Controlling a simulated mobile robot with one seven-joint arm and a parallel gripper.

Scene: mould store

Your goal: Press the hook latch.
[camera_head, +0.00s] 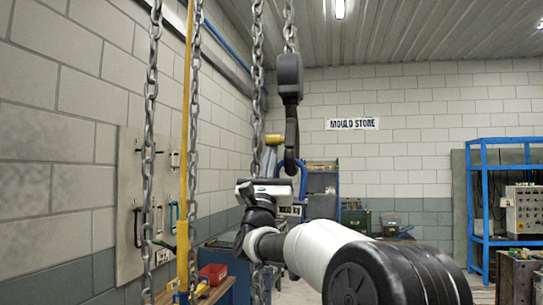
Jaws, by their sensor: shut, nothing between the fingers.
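A black hook (291,145) hangs below a dark hook block (289,76) on a chain, in the upper middle of the head view. Its latch is too small and dark to tell apart from the hook. A short yellow piece (274,140) shows just left of the hook; I cannot tell whether it belongs to it. My gripper (265,187), with a white body, is below and slightly left of the hook. It is shut and empty. Its fingertips are not clearly seen, and I cannot tell whether it touches the hook.
Several chains (150,110) and a yellow pole (187,140) hang or stand at the left. A board with handles (130,220) is on the left wall. A red bin (212,273) is below. A blue rack (484,200) stands at the right.

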